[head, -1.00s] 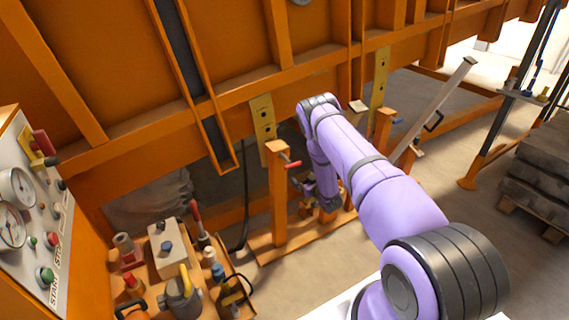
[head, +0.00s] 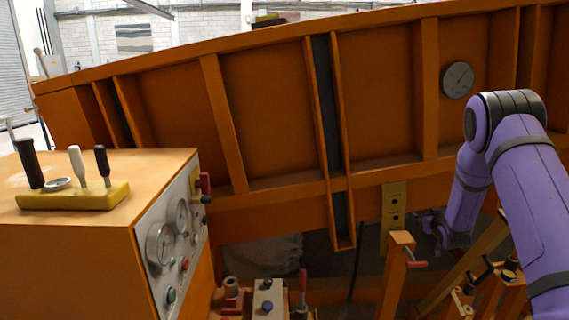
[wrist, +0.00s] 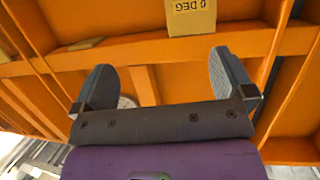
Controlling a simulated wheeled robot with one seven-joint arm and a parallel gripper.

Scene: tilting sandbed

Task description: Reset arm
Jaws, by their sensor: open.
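My purple arm reaches in from the right in the head view, and my gripper (head: 432,222) hangs at its end in front of the orange sandbed (head: 270,105). In the wrist view my gripper (wrist: 165,80) has its two grey fingers wide apart with nothing between them. Beyond the fingers is the orange ribbed side of the sandbed (wrist: 180,52). A yellow plate marked "0 DEG" (wrist: 191,16) shows at the top of that view. The sandbed's top edge slopes in the head view.
An orange control cabinet (head: 90,255) with gauges, buttons and levers (head: 75,185) stands at the left. A round dial (head: 457,79) is on the sandbed's side. Small fittings (head: 265,300) crowd the bottom.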

